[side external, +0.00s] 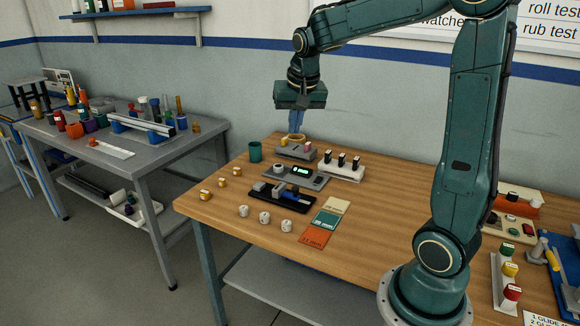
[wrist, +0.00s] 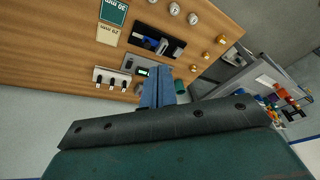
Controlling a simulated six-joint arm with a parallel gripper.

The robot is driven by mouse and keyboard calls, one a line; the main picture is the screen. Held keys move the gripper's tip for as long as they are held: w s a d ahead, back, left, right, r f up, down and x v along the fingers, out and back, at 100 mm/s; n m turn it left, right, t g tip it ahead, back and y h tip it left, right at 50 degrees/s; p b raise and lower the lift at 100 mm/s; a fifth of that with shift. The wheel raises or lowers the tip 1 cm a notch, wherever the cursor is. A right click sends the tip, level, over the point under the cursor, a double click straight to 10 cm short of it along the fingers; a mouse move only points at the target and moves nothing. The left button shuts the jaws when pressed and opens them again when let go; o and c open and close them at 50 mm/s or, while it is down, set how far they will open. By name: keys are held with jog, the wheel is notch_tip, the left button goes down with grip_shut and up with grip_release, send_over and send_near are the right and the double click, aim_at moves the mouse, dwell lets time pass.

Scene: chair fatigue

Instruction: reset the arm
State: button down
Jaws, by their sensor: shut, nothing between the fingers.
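My gripper (side external: 296,131) hangs from my green arm over the far edge of the wooden table (side external: 225,200), pointing down. Its two blue fingers are together with nothing held. In the wrist view the gripper (wrist: 158,72) also shows shut, its fingers side by side. The fingertips are close to a yellow ring (side external: 296,137) above a small grey block with a red knob (side external: 297,151). I cannot tell whether they touch the ring. In the wrist view the fingers and the gripper body hide that part of the table.
Near the gripper are a green cup (side external: 255,151), a white rack of dark-handled pieces (side external: 341,167), a grey device with a lit display (side external: 292,177) and a black tray (side external: 282,196). White and yellow pieces and coloured cards lie nearer. A cluttered grey bench (side external: 150,150) stands left.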

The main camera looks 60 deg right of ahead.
jog(key=s+a+n+t+y, duration=0.2)
jog(key=s+a+n, duration=0.7)
jog(key=s+a, duration=0.7)
jog(key=s, duration=0.2)
jog(key=shift+s+a+r+n+t, duration=0.2)
jog(key=shift+s+a+n+t, duration=0.1)
jog(key=shift+a+n, duration=0.1)
